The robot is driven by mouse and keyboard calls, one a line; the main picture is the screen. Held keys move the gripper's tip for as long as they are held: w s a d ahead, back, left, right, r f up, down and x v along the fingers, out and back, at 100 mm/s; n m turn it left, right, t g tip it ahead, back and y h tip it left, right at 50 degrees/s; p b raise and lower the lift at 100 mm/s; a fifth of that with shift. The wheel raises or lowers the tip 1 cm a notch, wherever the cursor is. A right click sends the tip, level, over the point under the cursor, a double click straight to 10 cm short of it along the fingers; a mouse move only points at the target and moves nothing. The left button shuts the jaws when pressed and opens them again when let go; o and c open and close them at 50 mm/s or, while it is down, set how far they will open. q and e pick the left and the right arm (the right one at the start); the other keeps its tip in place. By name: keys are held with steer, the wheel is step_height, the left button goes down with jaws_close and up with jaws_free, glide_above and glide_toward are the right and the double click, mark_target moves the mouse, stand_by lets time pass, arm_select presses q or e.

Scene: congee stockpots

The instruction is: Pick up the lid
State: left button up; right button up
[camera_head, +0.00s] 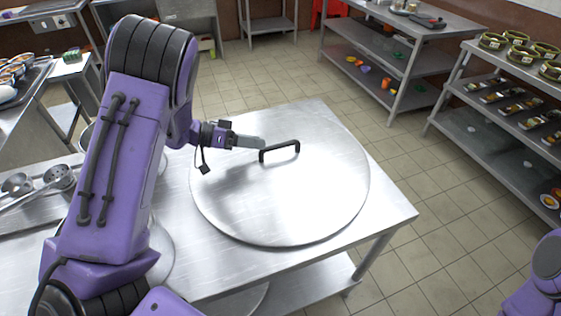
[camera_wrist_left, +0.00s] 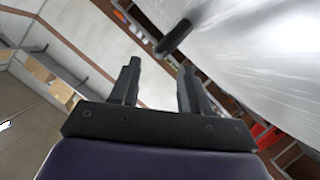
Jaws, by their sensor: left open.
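The lid (camera_head: 300,205) is a large round silver metal disc with a black bar handle (camera_head: 279,150) standing up from its top. It lies flat on the metal table. My left gripper (camera_head: 262,143) is just left of the handle, above the lid, and holds nothing. In the left wrist view, the two dark fingers (camera_wrist_left: 157,85) stand apart. The black handle (camera_wrist_left: 174,38) shows beyond them, a little right of the gap, with the shiny lid (camera_wrist_left: 255,60) at upper right. What lies under the lid is mostly hidden. My right gripper does not show.
The metal table (camera_head: 392,215) has a free right corner. Ladles (camera_head: 58,177) lie at its left. A shelf with food plates and tins (camera_head: 520,125) stands at right. A steel shelf (camera_head: 400,60) stands at the back. The tiled floor between them is clear.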

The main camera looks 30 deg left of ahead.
mark_target(275, 145)
arm_select(q)
steer(key=p+x, duration=0.1)
steer(key=x, duration=0.5)
steer(key=shift+d+r, duration=0.1)
steer(key=shift+d, duration=0.1)
steer(key=shift+a, duration=0.1)
jaws_close()
steer(key=shift+r, duration=0.1)
